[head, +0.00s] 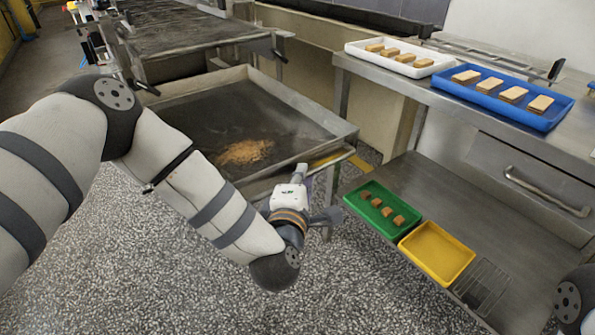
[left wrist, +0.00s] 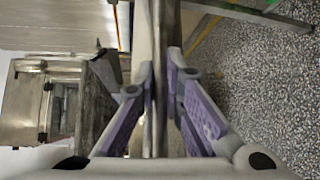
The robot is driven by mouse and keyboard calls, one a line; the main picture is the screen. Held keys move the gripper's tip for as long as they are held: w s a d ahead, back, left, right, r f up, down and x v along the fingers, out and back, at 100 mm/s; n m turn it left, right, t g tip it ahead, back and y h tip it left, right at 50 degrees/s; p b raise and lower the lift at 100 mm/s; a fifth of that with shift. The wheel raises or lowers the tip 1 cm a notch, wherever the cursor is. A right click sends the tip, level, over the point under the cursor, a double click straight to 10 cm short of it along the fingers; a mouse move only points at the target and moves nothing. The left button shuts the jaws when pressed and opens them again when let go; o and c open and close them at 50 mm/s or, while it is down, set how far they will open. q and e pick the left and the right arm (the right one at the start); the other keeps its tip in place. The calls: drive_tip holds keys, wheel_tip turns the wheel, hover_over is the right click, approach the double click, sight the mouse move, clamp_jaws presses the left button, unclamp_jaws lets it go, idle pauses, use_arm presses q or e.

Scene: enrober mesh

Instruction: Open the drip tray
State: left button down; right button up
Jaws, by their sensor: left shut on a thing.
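The drip tray (head: 206,98) is a wide, shallow metal tray with a dark bottom and an orange-brown patch of residue. It stands out in front of the machine's mesh bed in the head view. My left gripper (head: 303,172) is at its near right edge, where a handle bar (head: 330,159) runs along the front. In the left wrist view the purple-padded fingers (left wrist: 158,92) are closed on both sides of a long metal bar. The exact contact is partly hidden by the gripper. Only a piece of my right arm shows at the lower right; its gripper is out of view.
A steel bench (head: 460,95) at right holds a white tray (head: 388,48) and a blue tray (head: 478,85) of biscuits. Its lower shelf (head: 400,172) holds a green tray (head: 365,218), a yellow tray (head: 437,270) and a wire rack (head: 482,286). The speckled floor (head: 150,270) in front is clear.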

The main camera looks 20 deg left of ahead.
use_arm(q)
drive_tip(key=shift+d, duration=0.1)
idle(0.3)
drive_tip(key=c, duration=1.7)
unclamp_jaws()
drive_tip(key=s, duration=0.4)
drive_tip(key=s+d+r, duration=0.1)
drive_tip(key=s, duration=0.7)
drive_tip(key=shift+d+r, duration=0.15)
drive_tip(key=shift+r, duration=0.2)
